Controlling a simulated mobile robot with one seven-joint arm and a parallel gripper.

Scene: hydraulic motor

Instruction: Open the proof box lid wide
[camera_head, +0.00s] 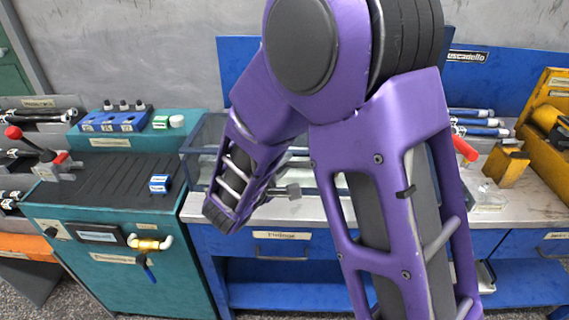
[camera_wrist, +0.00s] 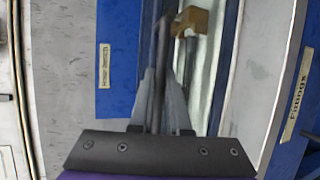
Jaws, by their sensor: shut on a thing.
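The proof box (camera_head: 200,150) is a clear-walled box with a dark rim on the bench, largely hidden behind my purple arm in the head view. My gripper (camera_head: 291,190) is at the box's front side, partly hidden. In the wrist view my gripper (camera_wrist: 161,80) has its two grey fingers closed on a thin dark bar, which looks like the edge of the proof box lid (camera_wrist: 163,45). Pale glassy panels show just right of the fingers. How far the lid stands open cannot be told.
A blue drawer (camera_head: 281,243) is below the bench edge. A grey wall stands behind.

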